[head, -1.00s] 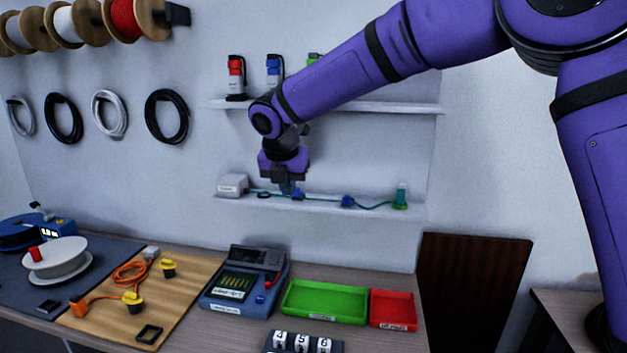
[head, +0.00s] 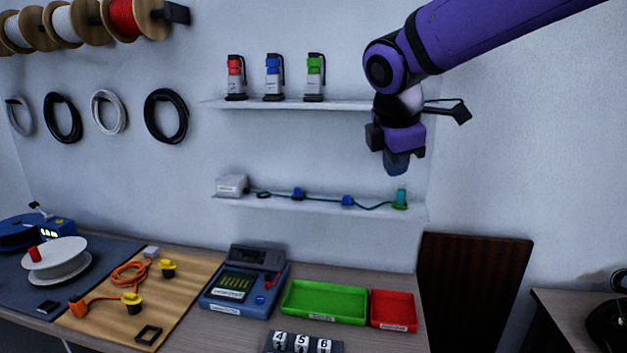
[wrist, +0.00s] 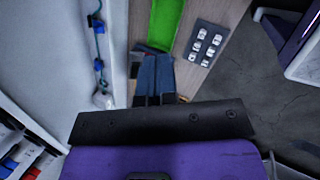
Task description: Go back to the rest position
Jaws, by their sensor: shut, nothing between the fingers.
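My gripper (head: 397,167) hangs pointing down in the head view, in front of the wall at the right end of the two shelves. It is clear of the lower shelf (head: 300,203) and holds nothing. In the wrist view my gripper's blue fingers (wrist: 153,80) lie together, with the workbench and floor below. The teal cable (head: 320,199) with blue connectors lies along the lower shelf, between a white box (head: 232,185) and a green holder (head: 400,198).
Red, blue and green tools (head: 273,77) stand on the upper shelf (head: 345,106). A green tray (head: 300,304) and a red tray (head: 393,310) sit on the bench beside a blue tester (head: 228,296). A dark panel (head: 470,285) leans right of the bench.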

